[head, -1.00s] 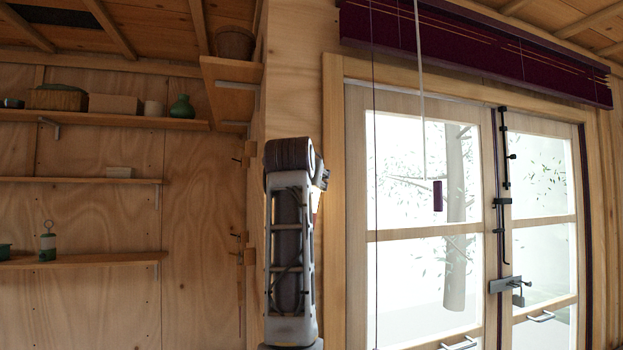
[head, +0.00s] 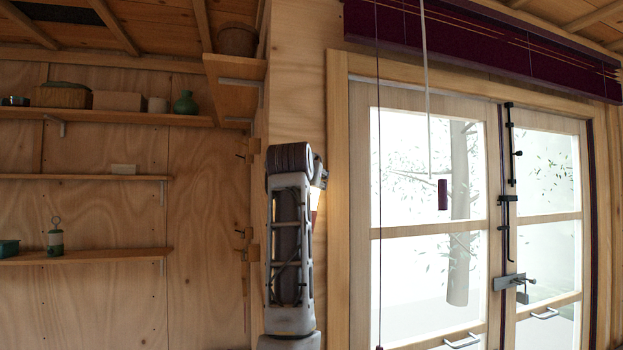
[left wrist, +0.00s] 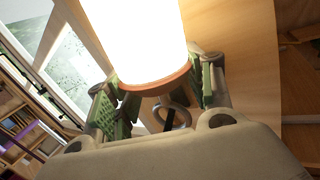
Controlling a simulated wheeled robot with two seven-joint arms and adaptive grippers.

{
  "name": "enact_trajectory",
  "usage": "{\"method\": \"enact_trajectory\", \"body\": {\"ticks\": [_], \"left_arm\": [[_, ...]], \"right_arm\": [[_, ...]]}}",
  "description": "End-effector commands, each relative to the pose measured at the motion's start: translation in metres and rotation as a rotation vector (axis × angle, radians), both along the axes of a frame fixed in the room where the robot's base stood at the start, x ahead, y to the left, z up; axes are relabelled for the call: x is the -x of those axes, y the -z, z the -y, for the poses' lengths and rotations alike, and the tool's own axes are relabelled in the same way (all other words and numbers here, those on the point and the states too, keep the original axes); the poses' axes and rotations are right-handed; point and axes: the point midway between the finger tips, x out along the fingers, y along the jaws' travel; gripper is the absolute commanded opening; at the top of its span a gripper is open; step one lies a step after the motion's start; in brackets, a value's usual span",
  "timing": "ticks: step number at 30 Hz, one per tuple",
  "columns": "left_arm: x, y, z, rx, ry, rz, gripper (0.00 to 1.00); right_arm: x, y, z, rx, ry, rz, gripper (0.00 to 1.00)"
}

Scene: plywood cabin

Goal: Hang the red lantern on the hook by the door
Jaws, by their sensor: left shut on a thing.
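The red lantern (left wrist: 150,78) fills the top middle of the left wrist view, its body glowing white above a red-brown end piece. A ring (left wrist: 175,115) shows at that end, with a dark piece at it that I cannot identify. My left gripper (left wrist: 158,85) is shut on the lantern, one green-padded finger on each side of the end piece. In the head view my left arm stands upright before the wall post and hides the gripper. Only a lit sliver of the lantern (head: 316,199) shows beside it. The hook cannot be made out clearly. My right gripper is out of view.
The glazed double door (head: 430,200) stands to the right, with a purple blind (head: 480,45) above and a hanging cord pull (head: 443,194). Shelves with small items, including a green lantern (head: 55,240), line the left wall. A bracketed shelf (head: 236,75) juts out above left of my arm.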

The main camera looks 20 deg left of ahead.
Motion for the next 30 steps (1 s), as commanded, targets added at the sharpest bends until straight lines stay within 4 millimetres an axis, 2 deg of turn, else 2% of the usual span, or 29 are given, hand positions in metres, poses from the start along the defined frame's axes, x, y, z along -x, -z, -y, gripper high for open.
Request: {"method": "enact_trajectory", "body": {"ticks": [14, 30], "left_arm": [[-0.012, 0.008, -0.008, -0.001, -0.002, 0.000, 0.05], [-0.013, 0.011, -0.009, 0.000, -0.001, 0.002, 0.05]], "right_arm": [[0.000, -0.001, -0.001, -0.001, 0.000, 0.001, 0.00], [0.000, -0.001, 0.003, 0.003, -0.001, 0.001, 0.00]]}}
